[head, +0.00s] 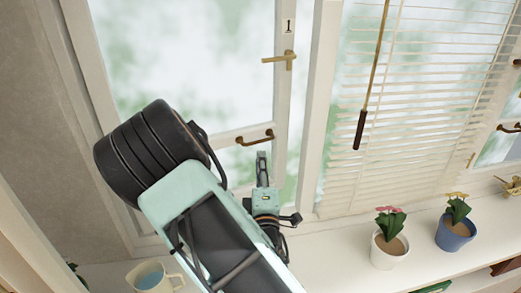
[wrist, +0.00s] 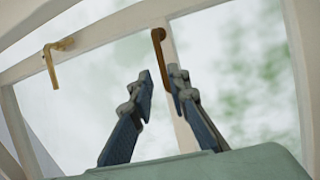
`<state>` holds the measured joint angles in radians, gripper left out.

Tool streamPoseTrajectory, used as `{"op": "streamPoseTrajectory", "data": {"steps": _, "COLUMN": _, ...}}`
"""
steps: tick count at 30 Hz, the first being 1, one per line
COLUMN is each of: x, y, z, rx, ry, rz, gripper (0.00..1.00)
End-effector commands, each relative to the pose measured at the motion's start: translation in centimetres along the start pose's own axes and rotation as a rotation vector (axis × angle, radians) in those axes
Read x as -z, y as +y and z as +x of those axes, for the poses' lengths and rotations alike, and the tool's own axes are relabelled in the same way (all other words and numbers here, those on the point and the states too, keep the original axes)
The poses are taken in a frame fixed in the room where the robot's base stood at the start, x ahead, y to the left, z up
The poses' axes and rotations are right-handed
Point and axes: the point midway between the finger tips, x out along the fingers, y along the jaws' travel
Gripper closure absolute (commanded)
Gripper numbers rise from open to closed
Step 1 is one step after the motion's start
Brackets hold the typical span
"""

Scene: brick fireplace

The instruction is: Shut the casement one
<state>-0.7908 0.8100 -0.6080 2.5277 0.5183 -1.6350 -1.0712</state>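The casement marked 1 (head: 281,100) is a white-framed pane at the upper left of the head view. A strip of outside shows between its right edge and the fixed post, so it looks ajar. It carries a brass lever handle (head: 280,59) and, lower down, a brown pull handle (head: 255,138). My gripper (head: 262,158) is just below the pull handle. The pull handle (wrist: 159,45) is just beyond the fingertips, and the lever handle (wrist: 53,62) is farther left.
A window with a lowered blind (head: 425,110) and its hanging wand (head: 372,80) is to the right. A white flowerpot (head: 388,252), a blue flowerpot (head: 456,232) and a cream jug (head: 152,278) stand on the sill (head: 330,247). The sill between my gripper and the white pot is clear.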

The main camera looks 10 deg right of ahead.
Motion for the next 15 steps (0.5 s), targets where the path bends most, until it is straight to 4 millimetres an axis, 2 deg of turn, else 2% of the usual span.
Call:
{"op": "streamPoseTrajectory", "data": {"steps": 1, "x": 0.0, "y": -0.5, "z": 0.1, "rx": -0.002, "ry": 0.0, "rz": 0.003, "gripper": 0.84}}
{"op": "streamPoseTrajectory", "data": {"steps": 12, "x": -0.4, "y": -0.6, "z": 0.8, "rx": 0.003, "ry": 0.0, "rz": 0.004, "gripper": 0.84}}
{"op": "streamPoseTrajectory", "data": {"steps": 15, "x": -0.4, "y": 0.2, "z": 3.5, "rx": 0.002, "ry": -0.001, "rz": -0.002, "gripper": 0.84}}
